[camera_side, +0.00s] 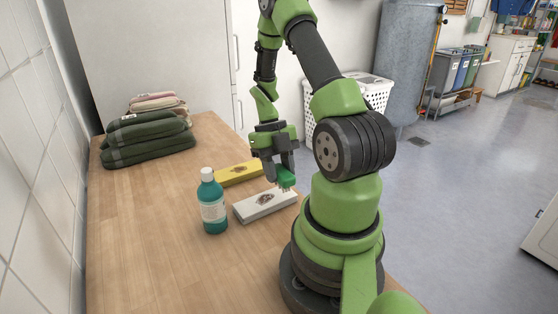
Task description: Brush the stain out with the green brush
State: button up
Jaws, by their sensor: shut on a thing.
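My gripper (272,167) is shut on the green brush (286,177). It holds the brush over the right end of a pale grey-white block (250,212). I cannot tell whether the bristles touch the block. A dark brown stain (265,200) shows on top of the pale block, to the left of the brush. A yellow block (230,177) lies just behind, with a dark stain (239,170) of its own on top. My gripper partly covers the yellow block's right end.
A teal bottle (212,205) with a white cap stands upright just left of the pale block. Folded towels (148,140) are stacked at the table's far left. The wooden table (150,235) is clear at front left. A white laundry basket (375,95) stands behind my arm.

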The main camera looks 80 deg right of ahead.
aim_at(279, 186)
jog(key=shift+f, duration=1.6)
jog(key=shift+w+a+f, duration=0.35)
jog(key=shift+f, duration=0.15)
jog(key=shift+c, duration=0.4)
jog(key=shift+w+a+f, duration=0.15)
jog(key=shift+w+a, duration=1.65)
jog(key=shift+a, duration=0.1)
jog(key=shift+s+d, duration=2.15)
jog(key=shift+d, duration=0.1)
jog(key=shift+r, duration=4.15)
jog(key=shift+r, duration=0.1)
